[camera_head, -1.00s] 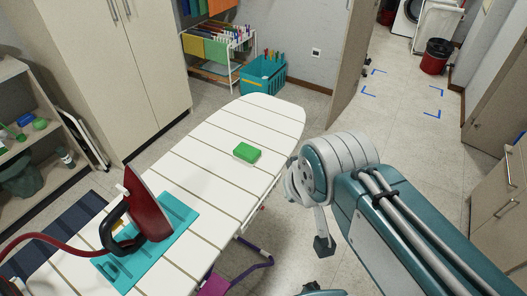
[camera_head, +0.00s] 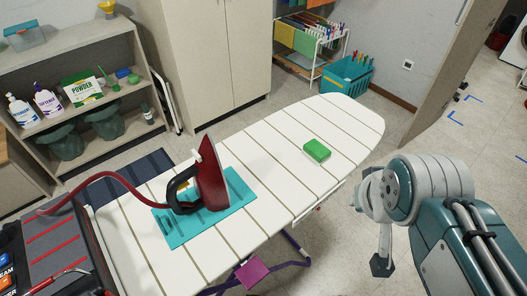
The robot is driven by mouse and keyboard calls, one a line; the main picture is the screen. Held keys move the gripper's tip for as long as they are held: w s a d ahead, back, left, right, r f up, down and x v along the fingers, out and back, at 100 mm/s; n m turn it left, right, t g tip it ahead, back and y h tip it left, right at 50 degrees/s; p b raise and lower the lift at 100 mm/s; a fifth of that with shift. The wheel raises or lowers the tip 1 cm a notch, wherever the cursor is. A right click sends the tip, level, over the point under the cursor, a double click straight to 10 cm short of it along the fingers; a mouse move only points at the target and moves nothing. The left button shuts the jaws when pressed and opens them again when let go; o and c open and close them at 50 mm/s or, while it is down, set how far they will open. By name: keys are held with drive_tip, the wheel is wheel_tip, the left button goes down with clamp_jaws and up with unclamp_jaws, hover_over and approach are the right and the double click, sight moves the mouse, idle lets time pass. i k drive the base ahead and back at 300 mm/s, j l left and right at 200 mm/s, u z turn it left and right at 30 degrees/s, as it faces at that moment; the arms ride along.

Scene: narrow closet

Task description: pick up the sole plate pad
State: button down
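A small green block-shaped pad (camera_head: 316,150) with a yellowish lower edge lies on the white ironing board (camera_head: 345,122), toward its far right end. A flat teal mat (camera_head: 235,190) lies on the board further left, with a red iron (camera_head: 212,182) standing on its heel on it. The pictures do not settle which of these two is the sole plate pad. My gripper (camera_head: 381,264) hangs off the right side of the board, apart from both. Only its dark tip shows, and the finger opening cannot be made out.
A shelf (camera_head: 85,60) with bottles and a powder box stands at the back left. A teal basket (camera_head: 347,80) and drying rack (camera_head: 305,45) stand behind the board.

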sight(317, 153)
drive_tip(key=i+l+u, duration=0.25)
drive_tip(key=l+u, duration=0.25)
drive_tip(key=l, duration=0.15)
drive_tip(key=i+l+u, duration=0.1)
drive_tip(key=l+u, duration=0.15)
drive_tip(key=l, duration=0.1)
